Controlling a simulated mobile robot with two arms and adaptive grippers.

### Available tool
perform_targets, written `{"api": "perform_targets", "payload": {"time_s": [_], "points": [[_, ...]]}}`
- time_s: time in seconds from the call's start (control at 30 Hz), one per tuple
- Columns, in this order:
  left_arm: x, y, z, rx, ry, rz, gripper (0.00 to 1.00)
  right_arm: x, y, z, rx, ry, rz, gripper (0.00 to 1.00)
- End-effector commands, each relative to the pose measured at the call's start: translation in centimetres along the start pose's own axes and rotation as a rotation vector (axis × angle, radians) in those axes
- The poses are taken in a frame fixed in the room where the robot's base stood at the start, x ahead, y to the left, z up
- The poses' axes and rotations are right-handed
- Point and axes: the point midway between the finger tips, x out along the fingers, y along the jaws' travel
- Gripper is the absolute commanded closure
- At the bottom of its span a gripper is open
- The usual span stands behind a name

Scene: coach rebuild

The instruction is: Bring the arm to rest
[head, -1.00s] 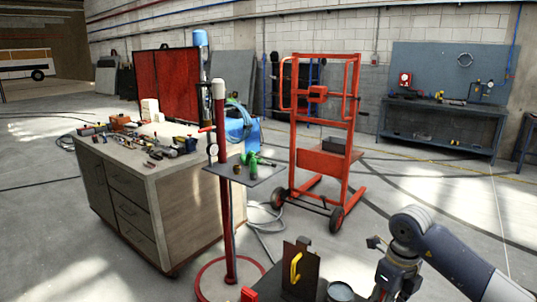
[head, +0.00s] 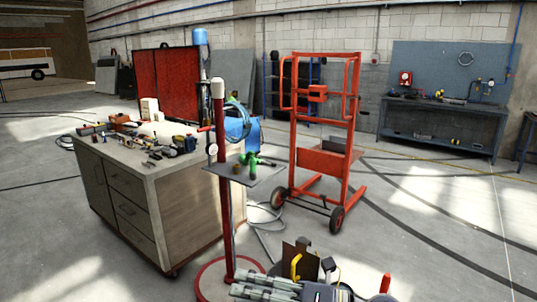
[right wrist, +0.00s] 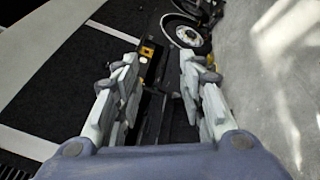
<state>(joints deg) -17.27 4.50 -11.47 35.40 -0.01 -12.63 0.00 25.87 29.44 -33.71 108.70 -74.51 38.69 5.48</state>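My right gripper (head: 238,284) shows at the bottom centre of the head view, low, with its fingers pointing left. In the right wrist view its two pale fingers (right wrist: 164,66) stand apart with nothing gripped. My left gripper is not in view.
A red post stand (head: 227,240) with a small tray (head: 222,171) stands close to the gripper. Behind are a cluttered wooden cabinet (head: 143,213) and an orange lift trolley (head: 321,162). A wheel (right wrist: 186,31) shows in the right wrist view. Floor at right is open.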

Motion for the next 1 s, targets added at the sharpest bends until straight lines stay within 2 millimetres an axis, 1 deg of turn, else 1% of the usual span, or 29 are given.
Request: {"api": "perform_targets", "payload": {"time_s": [0.03, 0.1, 0.17, 0.2, 0.27, 0.3, 0.37, 0.4, 0.47, 0.53, 0.57, 0.6, 0.67, 0.7, 0.77, 0.8, 0.87, 0.9, 0.97, 1.0], "points": [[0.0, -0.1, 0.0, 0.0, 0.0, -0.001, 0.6, -0.1, 1.3, 0.9, 0.069, -0.096, 0.066, 0.63], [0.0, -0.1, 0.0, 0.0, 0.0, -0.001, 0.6, -0.9, 2.6, 2.6, 0.166, -0.236, 0.144, 0.63], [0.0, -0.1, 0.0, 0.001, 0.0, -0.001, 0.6, -2.0, 3.2, 4.2, 0.256, -0.359, 0.2, 0.63], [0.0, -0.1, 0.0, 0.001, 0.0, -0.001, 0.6, -3.0, 3.3, 5.3, 0.319, -0.44, 0.231, 0.63], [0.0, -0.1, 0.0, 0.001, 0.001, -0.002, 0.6, -4.7, 3.0, 6.7, 0.418, -0.564, 0.269, 0.63], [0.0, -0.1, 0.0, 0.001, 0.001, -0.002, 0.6, -6.0, 2.5, 7.4, 0.485, -0.646, 0.287, 0.63], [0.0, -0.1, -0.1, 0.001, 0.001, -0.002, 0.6, -8.2, 1.3, 8.3, 0.591, -0.77, 0.307, 0.63], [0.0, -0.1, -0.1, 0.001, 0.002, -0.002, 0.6, -9.6, 0.3, 8.7, 0.663, -0.85, 0.313, 0.63], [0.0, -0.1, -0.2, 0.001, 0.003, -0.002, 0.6, -11.9, -1.6, 8.8, 0.774, -0.971, 0.314, 0.63], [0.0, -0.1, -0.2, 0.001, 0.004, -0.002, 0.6, -14.7, -4.1, 8.2, 0.905, -1.108, 0.299, 0.63], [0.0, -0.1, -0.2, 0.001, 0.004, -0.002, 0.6, -15.8, -5.3, 7.8, 0.964, -1.166, 0.288, 0.63], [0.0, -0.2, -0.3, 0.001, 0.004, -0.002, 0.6, -17.3, -6.9, 6.9, 1.041, -1.24, 0.27, 0.63], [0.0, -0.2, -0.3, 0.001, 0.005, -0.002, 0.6, -19.4, -9.3, 5.1, 1.16, -1.349, 0.232, 0.63], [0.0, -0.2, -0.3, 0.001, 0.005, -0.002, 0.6, -20.7, -10.8, 3.6, 1.238, -1.418, 0.199, 0.63], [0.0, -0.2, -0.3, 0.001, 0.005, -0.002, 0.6, -22.6, -13.0, 0.9, 1.358, -1.518, 0.141, 0.63], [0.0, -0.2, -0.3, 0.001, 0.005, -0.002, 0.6, -23.6, -14.3, -1.2, 1.438, -1.579, 0.096, 0.63], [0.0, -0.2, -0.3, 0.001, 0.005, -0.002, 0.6, -25.1, -15.9, -4.6, 1.556, -1.665, 0.019, 0.63], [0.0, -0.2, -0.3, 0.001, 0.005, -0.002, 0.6, -25.9, -16.8, -7.0, 1.629, -1.714, -0.037, 0.63], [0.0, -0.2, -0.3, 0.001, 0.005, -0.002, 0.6, -26.9, -17.6, -10.3, 1.73, -1.775, -0.117, 0.63], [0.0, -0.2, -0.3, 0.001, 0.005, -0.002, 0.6, -27.4, -17.9, -12.4, 1.79, -1.809, -0.171, 0.63]]}}
